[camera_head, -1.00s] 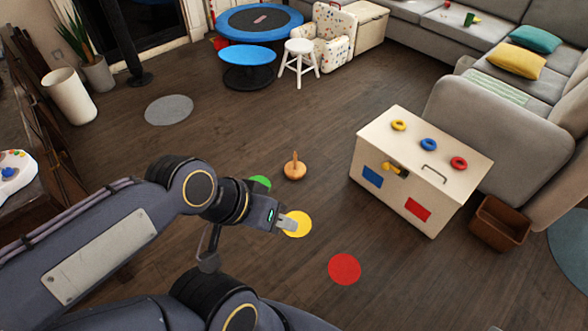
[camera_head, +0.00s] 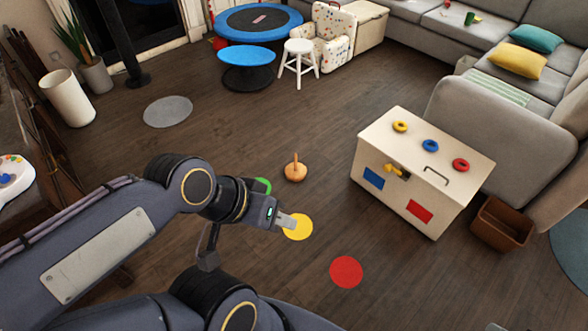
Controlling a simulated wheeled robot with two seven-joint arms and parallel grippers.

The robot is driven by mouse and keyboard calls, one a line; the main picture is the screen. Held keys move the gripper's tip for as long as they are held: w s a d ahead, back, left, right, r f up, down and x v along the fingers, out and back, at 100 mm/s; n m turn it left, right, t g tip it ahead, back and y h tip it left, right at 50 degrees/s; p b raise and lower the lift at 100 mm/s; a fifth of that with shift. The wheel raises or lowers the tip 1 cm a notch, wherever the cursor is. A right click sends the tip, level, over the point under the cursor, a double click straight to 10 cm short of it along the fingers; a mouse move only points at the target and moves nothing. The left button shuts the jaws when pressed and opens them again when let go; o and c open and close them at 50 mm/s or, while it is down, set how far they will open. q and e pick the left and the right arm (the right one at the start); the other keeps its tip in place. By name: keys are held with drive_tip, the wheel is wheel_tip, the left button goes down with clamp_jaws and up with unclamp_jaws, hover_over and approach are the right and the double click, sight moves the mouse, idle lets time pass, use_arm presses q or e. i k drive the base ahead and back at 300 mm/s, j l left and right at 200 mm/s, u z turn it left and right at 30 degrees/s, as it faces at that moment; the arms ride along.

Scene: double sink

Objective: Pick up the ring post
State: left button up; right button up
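The ring post (camera_head: 295,172) is a small wooden peg on a round base, standing upright on the dark wood floor near the middle of the head view. No ring is on it. My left gripper (camera_head: 291,222) is below it in the picture, over the yellow floor disc, and apart from the post. Its fingers look close together, but I cannot tell whether they are open or shut. My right gripper is not in view.
A cream box (camera_head: 422,172) at right bears a yellow ring (camera_head: 400,126), a blue ring (camera_head: 430,146) and a red ring (camera_head: 461,165). Yellow (camera_head: 299,227), red (camera_head: 346,272) and green (camera_head: 262,185) discs lie on the floor.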

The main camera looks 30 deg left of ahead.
sight(295, 171)
drive_tip(key=i+j, duration=0.25)
drive_tip(key=j, duration=0.3)
drive_tip(key=i+j, duration=0.25)
drive_tip(key=j, duration=0.35)
drive_tip(key=i+j, duration=0.3)
drive_tip(key=j, duration=0.25)
drive_tip(key=i+j, duration=0.25)
drive_tip(key=j, duration=0.3)
drive_tip(key=i+j, duration=0.25)
drive_tip(key=j, duration=0.35)
drive_tip(key=i+j, duration=0.25)
drive_tip(key=j, duration=0.3)
drive_tip(key=i+j, duration=0.3)
drive_tip(key=j, duration=0.3)
drive_tip(key=i+j, duration=0.25)
drive_tip(key=j, duration=0.3)
